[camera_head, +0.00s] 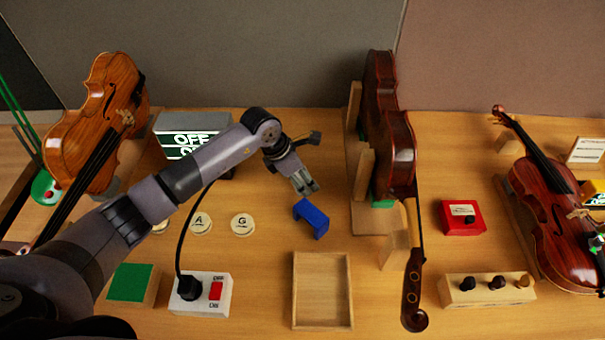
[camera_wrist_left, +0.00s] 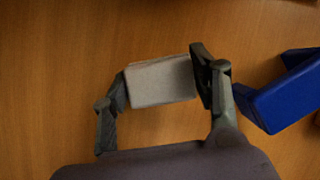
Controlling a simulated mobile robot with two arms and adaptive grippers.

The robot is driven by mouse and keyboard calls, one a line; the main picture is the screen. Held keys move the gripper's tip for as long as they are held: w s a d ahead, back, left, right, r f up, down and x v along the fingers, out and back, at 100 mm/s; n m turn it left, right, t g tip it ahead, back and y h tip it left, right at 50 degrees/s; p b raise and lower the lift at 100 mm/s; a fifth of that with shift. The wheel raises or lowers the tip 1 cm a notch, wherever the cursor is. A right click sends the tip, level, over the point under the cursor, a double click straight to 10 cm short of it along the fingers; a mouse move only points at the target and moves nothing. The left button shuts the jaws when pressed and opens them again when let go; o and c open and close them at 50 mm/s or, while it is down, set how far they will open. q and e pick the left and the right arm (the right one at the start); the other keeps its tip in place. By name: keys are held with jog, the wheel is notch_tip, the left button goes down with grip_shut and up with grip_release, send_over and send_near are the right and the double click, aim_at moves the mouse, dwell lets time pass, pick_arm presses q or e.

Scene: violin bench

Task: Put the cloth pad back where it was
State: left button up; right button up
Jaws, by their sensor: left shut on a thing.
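The cloth pad (camera_wrist_left: 160,82) is a small pale grey block in the left wrist view. My left gripper (camera_head: 307,185) is shut on it, with one finger at each end of the pad; the fingers also show in the left wrist view (camera_wrist_left: 162,85). In the head view the gripper hangs over the table, just behind a blue bracket-shaped block (camera_head: 311,218). I cannot make out the pad clearly there. The blue block (camera_wrist_left: 285,95) lies to the right of the pad in the left wrist view. My right gripper is not in view.
An empty wooden tray (camera_head: 346,292) lies at the front middle. A violin on a stand (camera_head: 381,130) rises to the right of my gripper. A white switch box (camera_head: 202,307) with a black cable, a green-topped block (camera_head: 131,282) and round lettered discs (camera_head: 243,224) lie to the left.

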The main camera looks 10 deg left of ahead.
pick_arm(q)
jog(key=o, duration=0.6)
jog(key=shift+f, duration=0.15)
jog(key=o, duration=0.5)
jog(key=shift+r, duration=0.2)
jog(key=shift+a+r, duration=0.2)
jog(key=shift+r, duration=0.1)
jog(key=b+v, duration=0.2)
jog(key=v, duration=0.9)
jog(key=shift+s+r, duration=0.1)
jog(key=shift+s, duration=0.1)
